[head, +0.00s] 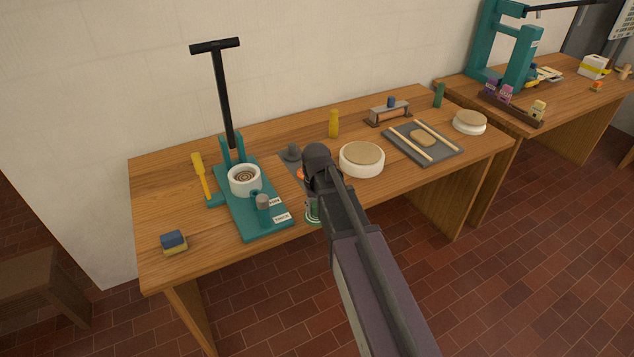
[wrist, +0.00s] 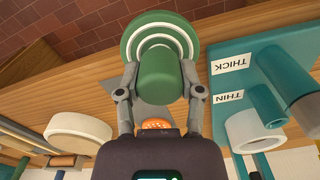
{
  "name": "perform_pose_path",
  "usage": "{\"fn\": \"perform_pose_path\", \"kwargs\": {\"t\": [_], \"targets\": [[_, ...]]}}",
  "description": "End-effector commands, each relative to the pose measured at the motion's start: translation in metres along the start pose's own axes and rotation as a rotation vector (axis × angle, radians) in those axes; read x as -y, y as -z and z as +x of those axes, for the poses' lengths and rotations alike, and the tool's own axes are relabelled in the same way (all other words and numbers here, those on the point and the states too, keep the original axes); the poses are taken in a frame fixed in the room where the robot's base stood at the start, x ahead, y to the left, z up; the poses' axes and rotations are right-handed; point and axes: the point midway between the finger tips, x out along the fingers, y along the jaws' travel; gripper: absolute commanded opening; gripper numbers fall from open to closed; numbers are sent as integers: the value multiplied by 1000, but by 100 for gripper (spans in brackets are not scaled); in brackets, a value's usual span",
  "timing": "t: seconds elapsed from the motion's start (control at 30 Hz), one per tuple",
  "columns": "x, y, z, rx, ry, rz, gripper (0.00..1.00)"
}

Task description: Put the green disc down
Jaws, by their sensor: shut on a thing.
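The green disc (wrist: 190,38) has white rings on its face and a thick green knob (wrist: 160,75). In the wrist view my gripper (wrist: 160,88) is shut on the knob, one finger on each side. In the head view only a small part of the green disc (head: 313,211) shows beside my arm, near the table's front edge; my gripper (head: 318,170) and arm hide the rest. I cannot tell whether the disc touches anything below it.
A teal lever press (head: 262,222) marked THICK and THIN stands left of my gripper. A round white tub (head: 361,160) is close on the right. A grey plate (head: 288,160) and an orange piece (wrist: 157,125) lie near my gripper.

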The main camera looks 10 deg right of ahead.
Motion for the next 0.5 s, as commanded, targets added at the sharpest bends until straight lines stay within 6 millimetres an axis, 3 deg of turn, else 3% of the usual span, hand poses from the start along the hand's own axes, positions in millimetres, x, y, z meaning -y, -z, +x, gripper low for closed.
{"fn": "perform_pose_path", "kwargs": {"t": [0.5], "targets": [[-35, 90, 10, 0, 0, 1, 0]]}}
